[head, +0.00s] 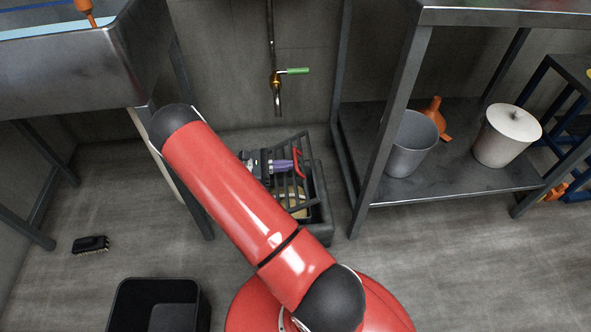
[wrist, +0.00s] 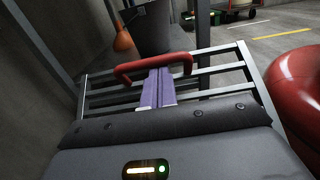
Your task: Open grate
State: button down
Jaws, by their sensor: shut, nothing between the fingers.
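The grate (head: 292,142) is a dark barred frame over a floor box (head: 318,205). It looks tilted up, with its upper edge raised off the box. Its bars also show in the wrist view (wrist: 215,70). A red handle (head: 299,160) is fixed to the grate and shows large in the wrist view (wrist: 155,64). My gripper (head: 291,165) has purple fingers, pressed together and empty. In the wrist view its fingertips (wrist: 158,72) reach the handle's bar; whether they touch it I cannot tell. My arm hides part of the box.
A round tan thing (head: 292,197) shows inside the box. A green-handled tap (head: 297,71) is on the wall above. A metal shelf (head: 450,185) with a grey bucket (head: 408,150) stands right. A black bin (head: 158,290) and a brush (head: 90,244) are on the floor left.

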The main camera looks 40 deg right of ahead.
jog(key=shift+w+a+r, duration=0.4)
jog(key=shift+a+r, duration=0.2)
jog(key=shift+r, duration=0.2)
